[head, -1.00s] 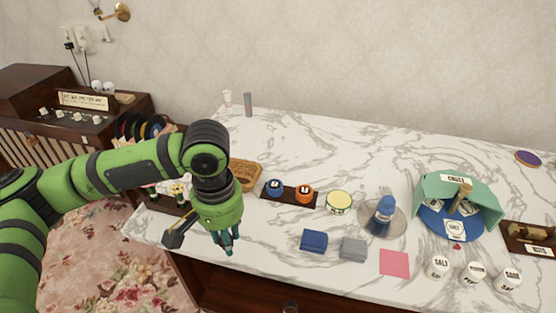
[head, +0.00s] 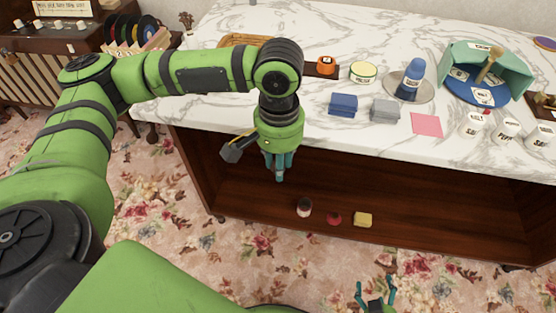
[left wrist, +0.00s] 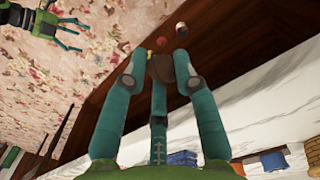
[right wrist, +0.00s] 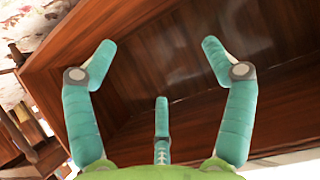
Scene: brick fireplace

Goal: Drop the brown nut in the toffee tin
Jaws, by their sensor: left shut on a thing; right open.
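My left gripper (head: 280,172) hangs in front of the marble counter's front edge, above the open lower shelf. In the left wrist view its fingers (left wrist: 158,68) are shut on a dark brown rounded thing (left wrist: 161,65), which looks like the brown nut. The nut is hidden in the head view. My right gripper (head: 376,292) is open and empty low at the bottom of the head view; its spread fingers (right wrist: 162,85) show in the right wrist view. No label reading toffee is legible. A dark, white-marked container (head: 304,207) stands on the lower shelf; I cannot tell whether it is the tin.
A red thing (head: 334,218) and a yellow block (head: 363,219) are beside the container. The marble counter (head: 210,95) holds a blue box (head: 343,104), a grey box (head: 385,109), a pink square (head: 426,124) and a round yellow-rimmed tin (head: 363,72). The shelf's left part looks clear.

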